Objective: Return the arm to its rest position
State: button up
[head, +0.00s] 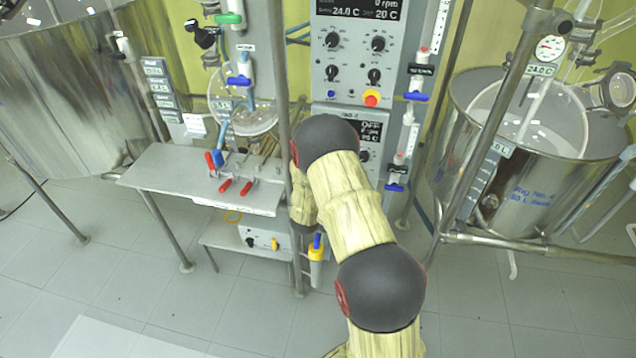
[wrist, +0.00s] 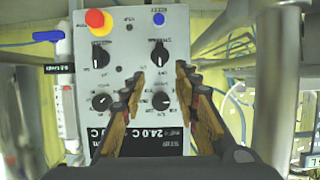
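My arm (head: 352,205) reaches forward from the bottom of the head view toward the grey control panel (head: 352,92). Its yellowish links and dark joints cover part of the panel's lower unit. My gripper is hidden behind the arm in the head view. In the wrist view my gripper (wrist: 160,74) has its two fingers apart, with nothing between them. The control panel (wrist: 130,72) shows upside down beyond the fingertips, with black knobs, a red button on yellow and a blue button. I cannot tell how far the fingertips are from the panel.
A metal bench (head: 155,168) with red-handled clamps (head: 236,187) stands left of my arm. A steel post (head: 287,130) rises close beside the arm. A glass reactor in a steel vessel (head: 520,180) stands at right, a large steel vessel (head: 70,90) at left. Tiled floor (head: 130,285) is clear in front.

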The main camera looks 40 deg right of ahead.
jog(key=s+a+f+g+y, duration=0.2)
jog(key=s+a+f+y, duration=0.15)
jog(key=a+f, duration=0.45)
jog(key=s+a+r+n+g+y, duration=0.25)
jog(key=s+a+y, duration=0.25)
jog(key=a, duration=0.5)
jog(key=s+a+r+n, duration=0.2)
jog(key=s+a+r, duration=0.3)
jog(key=s+r, duration=0.3)
jog(key=s+a+r+n+t+y, duration=0.1)
jog(key=s+a+r+n, duration=0.2)
jog(key=r, duration=1.3)
jog(key=s+a+r+n+y, duration=0.1)
jog(key=s+a+r+n, duration=0.1)
jog(key=s+a+r, duration=0.7)
jog(key=s+r, duration=0.4)
jog(key=s, duration=0.2)
jog(key=shift+s+d, duration=0.1)
jog(key=shift+d, duration=0.05)
